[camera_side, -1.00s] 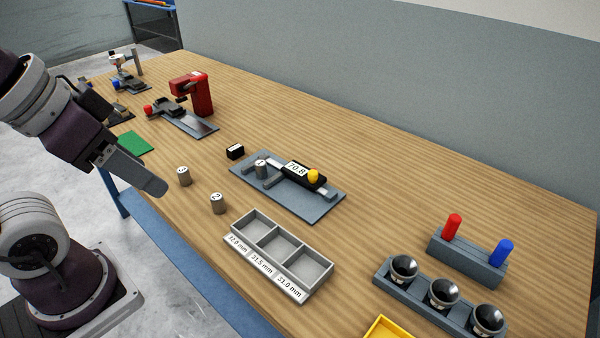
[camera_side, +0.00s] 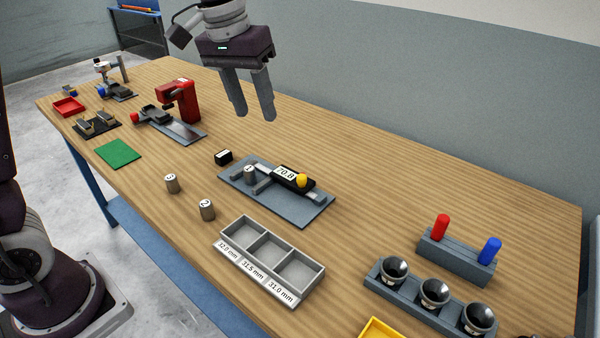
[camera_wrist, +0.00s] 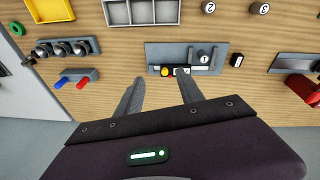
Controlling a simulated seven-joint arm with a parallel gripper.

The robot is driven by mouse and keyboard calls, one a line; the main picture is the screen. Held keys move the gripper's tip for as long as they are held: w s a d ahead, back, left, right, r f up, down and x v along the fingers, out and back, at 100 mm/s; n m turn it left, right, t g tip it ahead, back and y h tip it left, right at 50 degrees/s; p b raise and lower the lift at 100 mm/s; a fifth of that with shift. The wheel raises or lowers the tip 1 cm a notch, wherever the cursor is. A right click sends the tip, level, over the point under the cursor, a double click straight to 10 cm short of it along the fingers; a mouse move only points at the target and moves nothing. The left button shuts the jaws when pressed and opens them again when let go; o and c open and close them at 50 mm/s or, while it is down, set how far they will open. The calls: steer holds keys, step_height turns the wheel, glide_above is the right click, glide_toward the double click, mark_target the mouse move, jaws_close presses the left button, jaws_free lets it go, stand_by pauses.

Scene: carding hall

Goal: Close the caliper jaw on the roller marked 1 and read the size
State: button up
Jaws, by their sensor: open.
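The caliper (camera_side: 312,207) is a grey base plate with a slide, a black display reading 70.8 and a yellow knob (camera_side: 301,180). The metal roller marked 1 (camera_side: 249,175) stands upright on it by the jaws; contact with them cannot be told. In the wrist view the roller marked 1 (camera_wrist: 204,57) stands right of the yellow knob (camera_wrist: 165,71). My gripper (camera_side: 255,115) is open and empty, raised above the table behind the caliper. In the wrist view its fingers (camera_wrist: 161,82) point towards the caliper plate, apart from the knob.
Rollers marked 2 (camera_side: 207,210) and 3 (camera_side: 171,184) stand loose in front. A tray (camera_side: 224,246) has three empty compartments labelled 32.0, 31.5 and 31.0 mm. A small black block (camera_side: 223,157) stands left of the caliper. A red device (camera_side: 180,100) stands further left.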

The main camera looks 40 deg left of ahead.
steer(key=w+f+g, duration=0.1)
steer(key=w+f, duration=0.4)
steer(key=w, duration=0.1)
steer(key=g, duration=0.1)
glide_toward(301, 176)
steer(key=shift+n+y, duration=0.3)
steer(key=f, duration=0.8)
steer(key=shift+w+d+f, duration=0.1)
steer(key=shift+d+f, duration=0.2)
steer(key=shift+f, duration=0.05)
jaws_close()
